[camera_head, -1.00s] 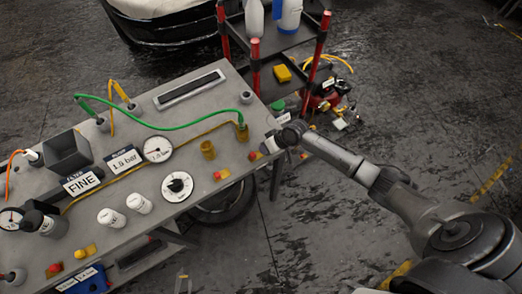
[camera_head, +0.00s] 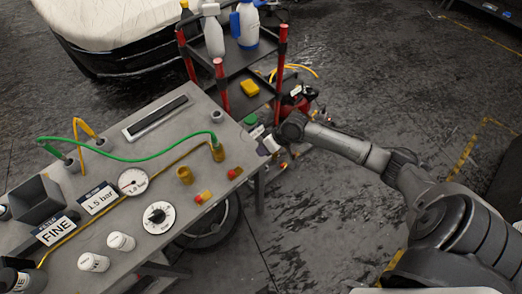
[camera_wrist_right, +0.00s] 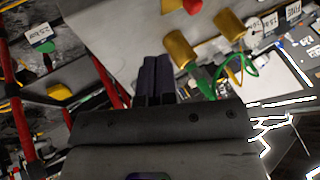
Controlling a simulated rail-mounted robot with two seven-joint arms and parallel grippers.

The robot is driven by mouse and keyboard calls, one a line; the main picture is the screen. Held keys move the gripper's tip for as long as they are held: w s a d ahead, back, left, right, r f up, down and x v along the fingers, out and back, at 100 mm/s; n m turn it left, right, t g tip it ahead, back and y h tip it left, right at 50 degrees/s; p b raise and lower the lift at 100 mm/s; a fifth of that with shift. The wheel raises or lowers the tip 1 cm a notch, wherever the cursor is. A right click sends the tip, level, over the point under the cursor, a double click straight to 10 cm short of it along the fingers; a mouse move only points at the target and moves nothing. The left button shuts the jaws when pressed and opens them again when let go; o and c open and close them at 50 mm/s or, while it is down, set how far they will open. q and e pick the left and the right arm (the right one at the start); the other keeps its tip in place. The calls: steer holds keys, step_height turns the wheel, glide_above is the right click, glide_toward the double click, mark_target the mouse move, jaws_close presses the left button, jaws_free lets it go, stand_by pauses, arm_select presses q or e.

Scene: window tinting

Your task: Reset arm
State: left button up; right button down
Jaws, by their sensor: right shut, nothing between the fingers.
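My right gripper (camera_head: 266,143) is at the right edge of the grey worktable (camera_head: 200,112), beside the low red and yellow button (camera_head: 235,172). In the right wrist view its two dark fingers (camera_wrist_right: 153,78) are together with nothing between them. My right arm reaches in from the lower right. My left gripper is not in view.
The table holds a round dial (camera_head: 158,217), a pressure gauge (camera_head: 133,181), brass fittings (camera_head: 185,175), white canisters (camera_head: 120,241) and a green hose (camera_head: 135,158). A red-post cart (camera_head: 220,85) with bottles stands close behind my gripper. Floor to the right is largely clear.

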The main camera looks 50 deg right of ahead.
stand_by(0.4)
steer(key=s+a+r+n+t+h, duration=0.1)
steer(key=s+a+r+n+h, duration=0.35)
steer(key=r+h, duration=0.25)
steer(key=s+a+f+m+g+y, duration=0.1)
steer(key=s+a+f, duration=0.1)
steer(key=s+a, duration=0.35)
steer(key=s+a+f+m+g, duration=0.1)
steer(key=s+a+f, duration=0.1)
steer(key=s, duration=0.6)
steer(key=s+a+f+m+y, duration=0.1)
steer(key=s+a+f, duration=0.15)
steer(key=s, duration=0.35)
step_height(320, 180, up, 19)
steer(key=p, duration=1.8)
steer(key=shift+s+a+f+g+p, duration=0.15)
steer(key=shift+s+g+p, duration=0.15)
steer(key=shift+s, duration=0.15)
